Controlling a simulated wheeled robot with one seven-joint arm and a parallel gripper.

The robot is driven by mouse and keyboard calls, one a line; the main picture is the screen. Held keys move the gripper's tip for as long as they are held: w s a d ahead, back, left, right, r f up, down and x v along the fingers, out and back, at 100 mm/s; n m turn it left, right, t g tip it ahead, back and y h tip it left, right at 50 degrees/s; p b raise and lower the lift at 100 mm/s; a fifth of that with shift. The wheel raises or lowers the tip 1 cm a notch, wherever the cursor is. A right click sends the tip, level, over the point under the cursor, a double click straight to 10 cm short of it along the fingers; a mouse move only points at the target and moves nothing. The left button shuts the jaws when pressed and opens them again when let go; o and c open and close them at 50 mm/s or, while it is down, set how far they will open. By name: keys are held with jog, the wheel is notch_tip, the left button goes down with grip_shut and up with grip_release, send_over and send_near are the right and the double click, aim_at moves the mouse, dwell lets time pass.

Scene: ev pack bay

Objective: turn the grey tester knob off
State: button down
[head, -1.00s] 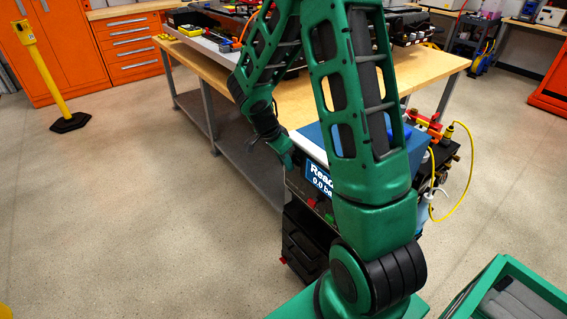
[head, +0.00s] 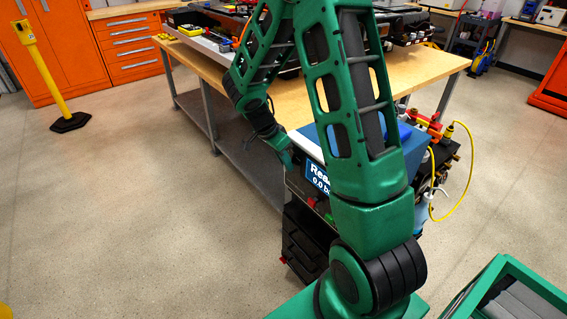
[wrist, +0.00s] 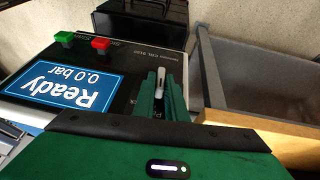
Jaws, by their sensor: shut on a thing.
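The tester is a box with a blue-and-white top and a dark front panel (wrist: 128,60). Its screen (wrist: 62,86) reads "Ready 0.0 bar", upside down in the wrist view. The grey knob (wrist: 161,75) shows as a pale bar on the panel. My gripper (wrist: 161,88) has its green fingers on either side of the knob and is shut on it. In the head view my gripper (head: 288,156) is at the tester's left front edge, and my arm hides the knob and part of the tester. The knob's markings are mostly covered by the fingers.
A green button (wrist: 64,38) and a red button (wrist: 101,44) sit on the panel near the screen. A wooden workbench (head: 425,72) stands right behind the tester. A yellow hose (head: 470,165) loops at its right side. Open floor lies to the left.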

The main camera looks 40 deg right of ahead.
jog(key=shift+w+f+n+g+h, duration=0.15)
jog(key=shift+w+n+g, duration=0.1)
jog(key=shift+g, duration=0.95)
jog(key=shift+w+r+n+g+h, duration=0.1)
jog(key=shift+w+n+g, duration=0.15)
jog(key=shift+g, duration=0.95)
jog(key=shift+w+f+n+g+h, duration=0.15)
jog(key=shift+n+g, duration=0.15)
jog(key=shift+g, duration=0.9)
jog(key=c, duration=1.8)
grip_release()
jog(key=shift+w, duration=0.1)
jog(key=shift+c, duration=0.2)
jog(key=v, duration=1)
jog(key=shift+w+a, duration=0.15)
jog(key=shift+w, duration=0.2)
